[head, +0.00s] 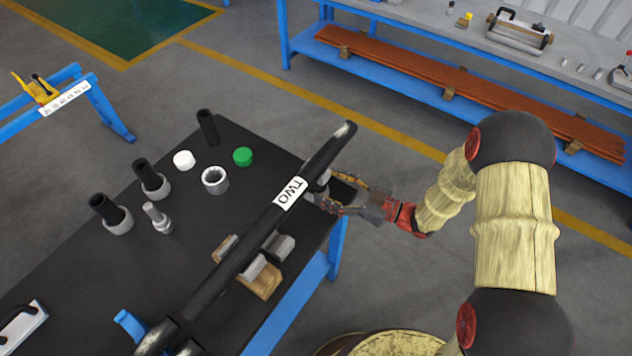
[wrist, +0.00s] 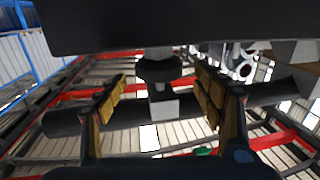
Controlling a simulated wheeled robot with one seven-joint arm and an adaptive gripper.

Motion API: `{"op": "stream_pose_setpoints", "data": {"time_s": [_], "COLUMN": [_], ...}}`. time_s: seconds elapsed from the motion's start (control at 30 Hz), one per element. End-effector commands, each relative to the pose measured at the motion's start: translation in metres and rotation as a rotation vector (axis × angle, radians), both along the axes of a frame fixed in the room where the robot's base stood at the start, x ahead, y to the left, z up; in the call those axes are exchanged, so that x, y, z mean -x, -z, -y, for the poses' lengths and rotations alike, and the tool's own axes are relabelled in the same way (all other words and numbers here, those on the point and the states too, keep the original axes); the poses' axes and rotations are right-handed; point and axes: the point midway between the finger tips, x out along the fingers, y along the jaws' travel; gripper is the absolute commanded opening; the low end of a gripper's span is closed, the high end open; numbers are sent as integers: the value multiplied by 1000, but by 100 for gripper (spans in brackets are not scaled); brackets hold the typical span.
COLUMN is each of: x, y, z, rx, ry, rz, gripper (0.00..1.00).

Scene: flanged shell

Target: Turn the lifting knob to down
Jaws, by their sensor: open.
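In the wrist view, a dark round knob-like part (wrist: 158,70) on a short grey stem lies between my finger pads; I take it for the lifting knob but cannot read any marking. A small light grey block (wrist: 163,107) shows just beyond it. My gripper (wrist: 160,88) is open, one finger on each side, with gaps visible; contact is not seen. In the head view, my gripper (head: 336,194) is at the table's right end, beside the black pipe (head: 240,244) labelled TWO. There the knob is mostly hidden by the pipe and fingers.
The black table (head: 75,238) carries dark tubes, a grey ring (head: 215,180), a white cap (head: 184,160) and a green cap (head: 243,156). A blue-framed bench (head: 420,82) stands behind, across clear floor.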

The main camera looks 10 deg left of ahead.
Motion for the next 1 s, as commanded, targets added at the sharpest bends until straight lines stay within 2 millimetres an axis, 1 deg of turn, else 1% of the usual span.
{"op": "stream_pose_setpoints", "data": {"time_s": [0.03, 0.1, 0.3, 0.43, 0.67, 1.0], "x": [-1, -4, -10, -11, -12, -12], "y": [2, 2, 1, 0, 0, 0], "z": [-9, -19, -38, -42, -42, -42], "rx": [1, 1, 1, 1, 1, 1], "ry": [-4, -3, 0, 1, 2, 2], "rz": [2, 1, 2, 1, 1, 1], "gripper": [68, 68, 68, 68, 68, 48]}}
